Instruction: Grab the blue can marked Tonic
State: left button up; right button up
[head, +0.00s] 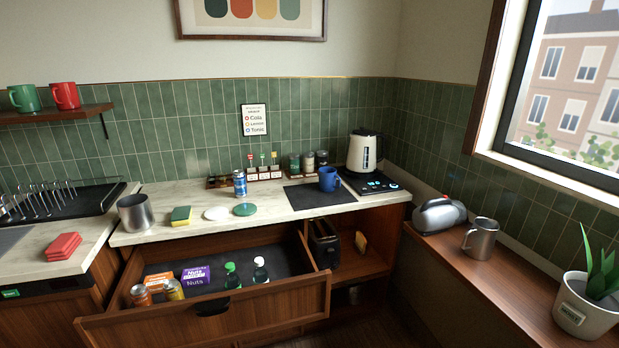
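A blue can (240,183) with a silver top stands upright on the pale countertop, left of the dark mat. Its lettering is too small to read. A wall sign (254,120) lists Cola, a middle line I read as Lemon, and Tonic, with a blue ring beside Tonic. Neither of my grippers shows in the head view.
A green disc (245,210), white disc (216,213), sponge (181,215) and metal canister (135,213) sit near the can. A blue mug (329,179) is to its right. Below, an open drawer (270,303) juts out, holding cans, boxes and bottles.

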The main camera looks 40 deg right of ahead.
aim_at(239, 180)
jog(key=k+z, duration=0.15)
jog(key=z, duration=0.7)
